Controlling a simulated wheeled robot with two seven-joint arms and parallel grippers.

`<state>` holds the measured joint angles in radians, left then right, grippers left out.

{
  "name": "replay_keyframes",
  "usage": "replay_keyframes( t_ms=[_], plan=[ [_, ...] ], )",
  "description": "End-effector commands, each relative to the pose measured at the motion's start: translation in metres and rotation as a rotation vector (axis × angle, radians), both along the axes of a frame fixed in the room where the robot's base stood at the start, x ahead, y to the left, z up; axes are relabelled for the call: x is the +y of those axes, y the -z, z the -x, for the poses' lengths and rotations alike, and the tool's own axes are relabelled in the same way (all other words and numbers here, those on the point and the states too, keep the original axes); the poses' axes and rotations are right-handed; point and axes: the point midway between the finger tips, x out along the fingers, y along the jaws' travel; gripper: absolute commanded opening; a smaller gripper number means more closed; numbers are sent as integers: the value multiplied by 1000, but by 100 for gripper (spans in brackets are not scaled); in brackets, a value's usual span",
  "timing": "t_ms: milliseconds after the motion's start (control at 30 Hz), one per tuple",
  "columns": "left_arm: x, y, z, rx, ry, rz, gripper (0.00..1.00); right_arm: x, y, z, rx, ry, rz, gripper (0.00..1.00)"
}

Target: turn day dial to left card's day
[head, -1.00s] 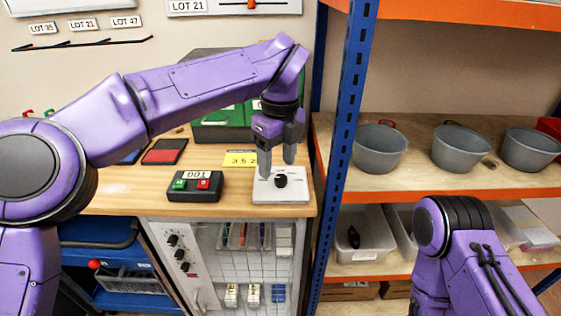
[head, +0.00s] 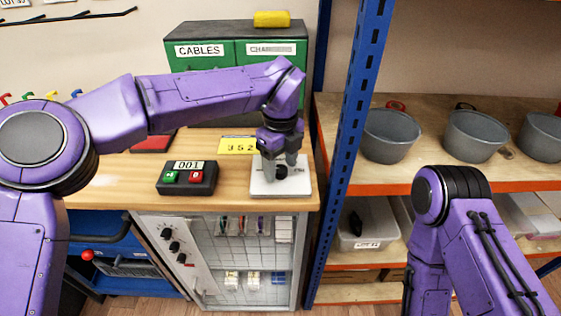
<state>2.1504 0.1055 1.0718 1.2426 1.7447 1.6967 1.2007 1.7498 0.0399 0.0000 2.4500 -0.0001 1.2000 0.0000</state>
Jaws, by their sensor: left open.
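The day dial is a black knob (head: 282,173) on a flat white plate (head: 298,188) at the right front of the wooden bench. My left gripper (head: 281,174) points down over the plate with its fingers open around or just above the knob; I cannot tell whether they touch it. Its fingers hide part of the knob and of the plate's markings. A yellow card (head: 237,146) reading 352 lies behind the dial. I cannot make out a card showing a day. My right arm shows at the lower right, but its gripper is out of view.
A black box (head: 187,178) with a 001 display and green and red buttons sits left of the dial. Green drawers (head: 206,52) marked CABLES stand behind. A blue rack post (head: 349,130) rises close on the right, before shelves with grey bowls (head: 391,138).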

Motion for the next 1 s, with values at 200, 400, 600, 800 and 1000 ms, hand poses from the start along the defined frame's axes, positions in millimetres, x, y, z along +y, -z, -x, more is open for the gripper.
replay_keyframes(
  t_ms=[200, 400, 600, 800, 1000],
  plan=[
    [0, 2, 0, 0, 0, 0, 61, 0, 0, 0, 0, 0, 0, 57],
    [0, 2, 0, 0, 0, 0, 9, 0, 0, 0, 0, 0, 0, 57],
    [0, 1, 0, -1, 5, -1, 5, 0, -1, 0, 0, 0, 0, 57],
    [0, 0, 0, -1, 53, -1, 5, 0, -6, 0, 0, 0, 0, 57],
    [0, -2, 0, 0, 175, 0, 5, 0, -18, 0, 0, 0, 0, 57]
  ],
)
